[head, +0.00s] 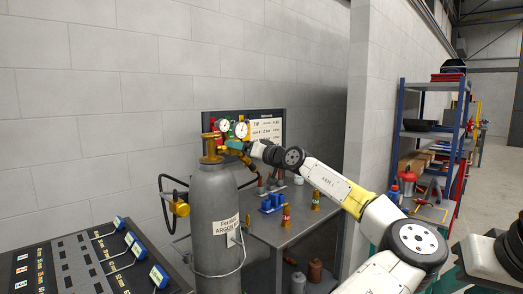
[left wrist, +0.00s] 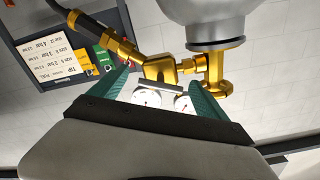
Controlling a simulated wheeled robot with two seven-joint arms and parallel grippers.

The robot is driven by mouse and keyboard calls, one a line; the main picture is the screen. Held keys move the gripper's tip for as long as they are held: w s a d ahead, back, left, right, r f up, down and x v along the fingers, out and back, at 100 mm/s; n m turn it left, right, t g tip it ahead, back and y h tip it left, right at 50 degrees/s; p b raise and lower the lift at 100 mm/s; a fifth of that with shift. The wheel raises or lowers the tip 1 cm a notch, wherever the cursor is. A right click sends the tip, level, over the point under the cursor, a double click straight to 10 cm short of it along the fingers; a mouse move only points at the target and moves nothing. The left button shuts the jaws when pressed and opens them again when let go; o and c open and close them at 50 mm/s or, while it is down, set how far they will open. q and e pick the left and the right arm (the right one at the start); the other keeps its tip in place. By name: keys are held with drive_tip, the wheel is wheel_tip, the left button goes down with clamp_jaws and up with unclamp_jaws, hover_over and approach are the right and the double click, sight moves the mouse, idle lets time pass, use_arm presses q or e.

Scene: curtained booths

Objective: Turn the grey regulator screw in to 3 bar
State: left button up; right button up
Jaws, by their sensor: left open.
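The grey gas cylinder (head: 215,210), labelled argon, stands upright with a brass valve and regulator (left wrist: 158,68) at its top. Two round white gauges (head: 241,130) show above the regulator; their needles are too small to read. My left gripper (left wrist: 155,88) has its teal fingers apart, one on each side of the regulator front. A grey bar (left wrist: 158,88), seemingly the regulator screw's handle, lies between the fingers; I cannot tell whether they touch it. In the head view the gripper (head: 236,145) hides most of the regulator front. My right gripper is not in view.
A chart board (head: 266,127) stands behind the gauges. A dark panel (head: 70,262) with blue-headed tools is at lower left.

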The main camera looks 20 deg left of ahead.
use_arm(q)
drive_tip(key=c, duration=1.4)
drive_tip(key=shift+m, duration=0.4)
drive_tip(key=o, duration=1.4)
